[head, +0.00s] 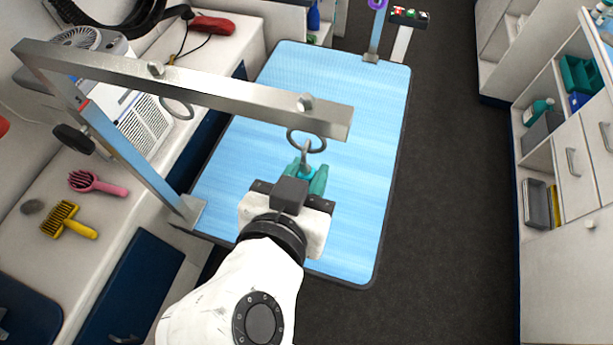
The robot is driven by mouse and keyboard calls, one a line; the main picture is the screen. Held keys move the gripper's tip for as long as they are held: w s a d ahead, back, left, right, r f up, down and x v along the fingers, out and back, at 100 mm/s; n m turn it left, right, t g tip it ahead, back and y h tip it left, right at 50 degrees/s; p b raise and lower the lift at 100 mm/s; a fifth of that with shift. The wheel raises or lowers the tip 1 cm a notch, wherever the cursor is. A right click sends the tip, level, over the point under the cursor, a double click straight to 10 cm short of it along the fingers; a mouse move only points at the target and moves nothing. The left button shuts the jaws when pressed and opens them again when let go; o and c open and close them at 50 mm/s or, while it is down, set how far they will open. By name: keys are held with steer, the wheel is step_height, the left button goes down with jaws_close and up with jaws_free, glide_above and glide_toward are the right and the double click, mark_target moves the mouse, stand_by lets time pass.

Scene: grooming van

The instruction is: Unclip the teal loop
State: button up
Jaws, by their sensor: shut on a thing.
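The teal loop (307,171) hangs below a metal ring (306,140) under the right end of the grey overhead bar (220,97). A small metal clip (305,153) joins it to the ring. My gripper (308,178), with teal fingers, is shut on the teal loop just below the clip. The fingers and the black and white gripper body hide most of the loop, so I cannot tell its full shape.
The blue grooming table (360,170) lies below, its top bare. A second ring (176,107) hangs further left on the bar. A pink brush (95,183) and yellow brush (68,220) lie on the left counter. Dark floor (440,200) is clear at right.

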steer(key=shift+r+p, duration=0.75)
steer(key=shift+r, duration=0.2)
steer(key=shift+c, duration=0.2)
steer(key=shift+s+a, duration=0.1)
steer(key=shift+s, duration=0.05)
steer(key=shift+s+a, duration=0.25)
steer(key=shift+s, duration=0.4)
steer(key=shift+s+a, duration=0.2)
steer(key=shift+s, duration=0.45)
steer(key=shift+s+a, duration=0.25)
steer(key=shift+s, duration=0.4)
steer(key=shift+s, duration=0.15)
steer(key=shift+f+p+v, duration=0.15)
steer(key=shift+p+v, duration=0.05)
steer(key=shift+v, duration=0.75)
steer(key=shift+f+p+v, duration=0.1)
steer(key=shift+p+v, duration=0.05)
steer(key=shift+v, duration=0.8)
